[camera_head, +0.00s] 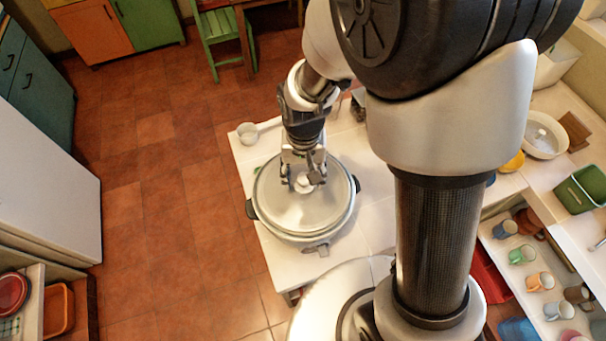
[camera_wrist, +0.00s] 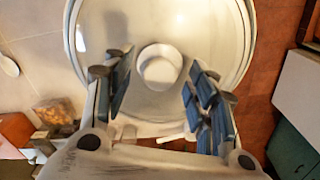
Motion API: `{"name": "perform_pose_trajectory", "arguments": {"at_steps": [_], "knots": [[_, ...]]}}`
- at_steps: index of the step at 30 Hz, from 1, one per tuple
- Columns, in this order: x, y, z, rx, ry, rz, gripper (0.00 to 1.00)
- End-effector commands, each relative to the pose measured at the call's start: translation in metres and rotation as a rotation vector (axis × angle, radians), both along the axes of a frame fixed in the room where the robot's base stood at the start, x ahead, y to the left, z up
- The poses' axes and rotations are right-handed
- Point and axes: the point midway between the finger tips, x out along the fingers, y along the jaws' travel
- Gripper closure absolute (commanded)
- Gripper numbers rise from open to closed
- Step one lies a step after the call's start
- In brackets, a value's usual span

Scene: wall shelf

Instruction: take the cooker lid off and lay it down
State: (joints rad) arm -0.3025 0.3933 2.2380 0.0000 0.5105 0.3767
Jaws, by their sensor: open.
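The cooker lid (camera_head: 270,205) is a round, pale, shiny disc with a white knob (camera_head: 304,184) at its middle. It lies on the round cooker (camera_head: 318,236), which has dark side handles and stands on a white counter. My gripper (camera_head: 304,172) is over the lid, pointing down at the knob. In the wrist view the knob (camera_wrist: 160,68) sits between the two spread, blue-padded fingers of my gripper (camera_wrist: 155,90), with a gap on both sides. The fingers hold nothing. The height of the fingertips against the knob is hard to tell.
To the right are a white bowl (camera_head: 543,135), a green bin (camera_head: 582,189) and shelves with several mugs (camera_head: 540,281).

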Motion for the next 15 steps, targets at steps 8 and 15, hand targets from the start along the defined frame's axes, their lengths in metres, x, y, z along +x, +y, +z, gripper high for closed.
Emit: {"name": "perform_pose_trajectory", "arguments": {"at_steps": [8,15], "knots": [[0.0000,0.0000,-0.0007,0.000,-0.001,0.000,0.51],[-0.0001,-0.0001,-0.0006,0.000,0.000,0.000,0.67]]}}
